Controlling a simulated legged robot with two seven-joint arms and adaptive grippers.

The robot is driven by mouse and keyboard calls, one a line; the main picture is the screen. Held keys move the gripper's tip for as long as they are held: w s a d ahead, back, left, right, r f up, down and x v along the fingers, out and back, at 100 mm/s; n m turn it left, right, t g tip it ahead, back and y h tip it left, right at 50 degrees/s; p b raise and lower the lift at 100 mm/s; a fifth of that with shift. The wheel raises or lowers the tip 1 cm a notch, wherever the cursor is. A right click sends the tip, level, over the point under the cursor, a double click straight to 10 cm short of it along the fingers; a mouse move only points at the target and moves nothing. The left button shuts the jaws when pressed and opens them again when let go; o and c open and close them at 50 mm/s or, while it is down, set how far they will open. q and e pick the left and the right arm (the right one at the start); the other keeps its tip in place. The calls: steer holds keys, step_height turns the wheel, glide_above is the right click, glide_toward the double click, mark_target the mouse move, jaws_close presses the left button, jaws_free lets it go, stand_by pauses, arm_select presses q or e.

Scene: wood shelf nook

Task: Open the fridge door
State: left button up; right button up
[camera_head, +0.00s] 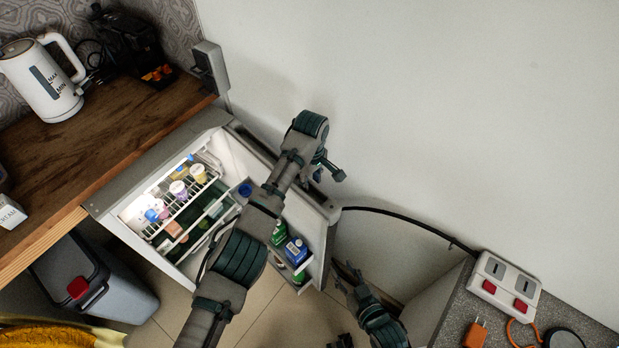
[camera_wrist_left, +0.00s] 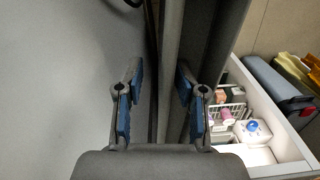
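The small white fridge (camera_head: 228,152) stands under the wooden counter with its lit inside showing. Its door (camera_head: 318,207) is swung wide open toward the wall, with bottles and cartons on its inner shelves. My left arm crosses in front of the opening. My left gripper (camera_head: 325,168) is at the outer side of the door, near its top edge. In the left wrist view, my left gripper (camera_wrist_left: 158,98) has its fingers apart, with the door's edge (camera_wrist_left: 172,60) running between and below them; contact cannot be told. My right gripper (camera_head: 346,276) is low, right of the door, fingers spread and empty.
The counter (camera_head: 110,140) holds a white kettle (camera_head: 45,80) and a dark appliance. A grey bin (camera_head: 125,285) stands left of the fridge. At right, a grey countertop (camera_head: 455,310) carries a power strip (camera_head: 505,287), with a black cable along the wall.

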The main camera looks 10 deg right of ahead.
arm_select(q)
steer(key=shift+w+a+r, duration=0.1)
steer(key=shift+a, duration=0.15)
steer(key=shift+r, duration=0.35)
step_height(320, 180, up, 7)
steer(key=shift+w+d+f, duration=0.15)
steer(key=shift+f, duration=0.05)
stand_by(0.5)
